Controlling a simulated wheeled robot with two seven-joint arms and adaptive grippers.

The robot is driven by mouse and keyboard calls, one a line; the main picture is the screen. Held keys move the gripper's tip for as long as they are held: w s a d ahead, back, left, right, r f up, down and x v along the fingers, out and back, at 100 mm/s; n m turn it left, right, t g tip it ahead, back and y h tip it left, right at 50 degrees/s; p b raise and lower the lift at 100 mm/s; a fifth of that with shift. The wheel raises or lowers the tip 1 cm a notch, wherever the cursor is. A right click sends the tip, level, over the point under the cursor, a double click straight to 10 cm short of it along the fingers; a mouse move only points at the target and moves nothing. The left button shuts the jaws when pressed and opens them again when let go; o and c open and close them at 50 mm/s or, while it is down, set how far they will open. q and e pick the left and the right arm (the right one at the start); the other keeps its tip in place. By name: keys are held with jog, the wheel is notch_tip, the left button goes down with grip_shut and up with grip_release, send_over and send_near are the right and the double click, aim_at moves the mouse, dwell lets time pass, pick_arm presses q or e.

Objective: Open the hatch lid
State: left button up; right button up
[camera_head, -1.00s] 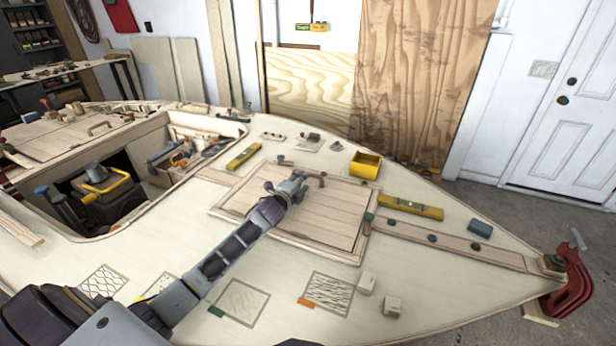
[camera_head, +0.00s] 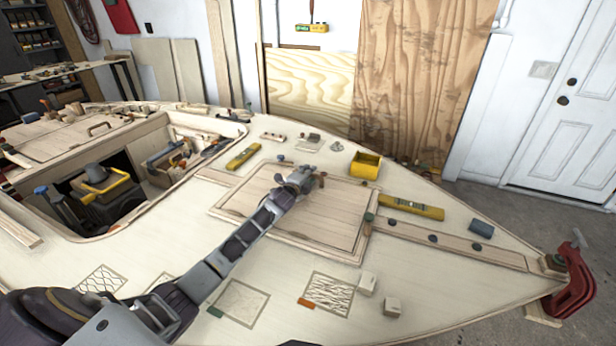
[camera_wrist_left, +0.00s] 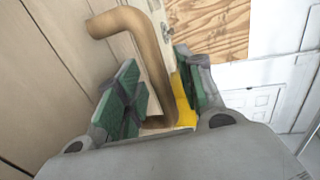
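The hatch lid (camera_head: 330,215) is a pale planked wooden panel lying flat in its frame in the middle of the deck. A brown, bent handle (camera_wrist_left: 150,60) stands at its far edge; in the head view only a bit of the handle (camera_head: 321,176) shows past my gripper. My left gripper (camera_head: 306,179) is at the handle. In the wrist view, the green-padded fingers of the left gripper (camera_wrist_left: 156,92) stand apart on either side of the handle, with a gap visible beside it. My right gripper is not in view.
A yellow box (camera_head: 365,165) stands just beyond the lid. A yellow level (camera_head: 411,207) lies to its right, another level (camera_head: 243,157) to its left. An open cockpit (camera_head: 100,195) with tools is at left.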

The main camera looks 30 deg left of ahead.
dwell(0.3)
pick_arm(q)
grip_shut()
jog(key=shift+r, duration=0.1)
dwell(0.4)
